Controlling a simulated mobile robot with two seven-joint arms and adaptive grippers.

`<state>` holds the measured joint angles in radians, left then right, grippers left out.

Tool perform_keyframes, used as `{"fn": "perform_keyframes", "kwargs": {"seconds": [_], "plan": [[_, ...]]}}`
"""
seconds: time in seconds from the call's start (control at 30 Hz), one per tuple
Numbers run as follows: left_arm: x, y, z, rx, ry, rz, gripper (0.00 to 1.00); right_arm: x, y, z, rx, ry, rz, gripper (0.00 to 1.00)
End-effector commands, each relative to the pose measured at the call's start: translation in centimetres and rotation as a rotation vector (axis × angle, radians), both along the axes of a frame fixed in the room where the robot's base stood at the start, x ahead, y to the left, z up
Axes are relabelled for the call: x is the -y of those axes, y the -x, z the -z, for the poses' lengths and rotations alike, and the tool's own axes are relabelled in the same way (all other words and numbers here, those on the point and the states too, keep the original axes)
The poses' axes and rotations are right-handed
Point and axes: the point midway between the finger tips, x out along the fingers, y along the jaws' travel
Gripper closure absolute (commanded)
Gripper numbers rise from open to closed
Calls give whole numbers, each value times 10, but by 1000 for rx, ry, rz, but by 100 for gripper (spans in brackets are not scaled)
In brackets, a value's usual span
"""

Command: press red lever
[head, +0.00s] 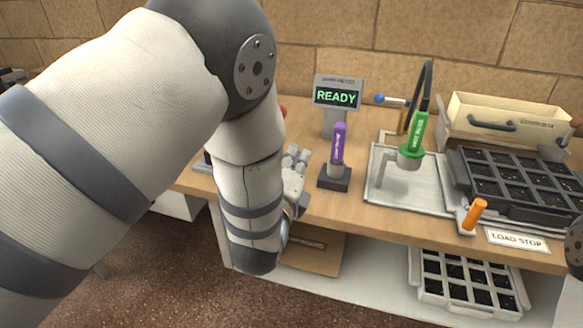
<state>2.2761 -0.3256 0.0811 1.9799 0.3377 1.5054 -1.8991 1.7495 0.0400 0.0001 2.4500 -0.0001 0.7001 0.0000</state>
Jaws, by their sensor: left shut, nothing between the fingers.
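A small bit of red (283,110), which may be the red lever's knob, shows just right of my left arm at the back of the bench. The rest of it is hidden behind my arm. My left gripper (297,154) is partly hidden by my forearm. Its fingers are shut with nothing between them, over the bench's front area, nearer to me than the red bit and left of the purple-handled lever. I cannot tell whether it touches anything. My right gripper is out of view; only a piece of my right arm shows at the right edge.
A purple-handled lever (338,143) stands close right of my left gripper. Behind it is a READY display (337,96). Further right are a green-handled tool (417,133), a black cell tray (520,213), an orange lever (474,213) and a cream bin (512,112). Another tray (468,303) sits below.

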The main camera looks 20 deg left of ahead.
Motion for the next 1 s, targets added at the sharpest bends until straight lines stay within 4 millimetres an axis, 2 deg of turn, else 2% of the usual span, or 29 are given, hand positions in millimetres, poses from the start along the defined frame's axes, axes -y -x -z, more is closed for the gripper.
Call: {"fn": "perform_keyframes", "kwargs": {"seconds": [0.03,0.13,0.2,0.4,0.83,1.0], "plan": [[-1,-12,13,-15,4,-3,100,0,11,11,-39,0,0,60],[-1,-32,12,-12,4,-2,100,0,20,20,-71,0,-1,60],[-16,-33,-2,-4,2,-5,100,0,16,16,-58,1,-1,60],[-34,-37,-13,-1,1,-2,100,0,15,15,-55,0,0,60],[-37,-38,-14,-1,2,0,100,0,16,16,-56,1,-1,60],[-39,-50,-14,-3,28,-1,100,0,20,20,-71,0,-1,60]]}}
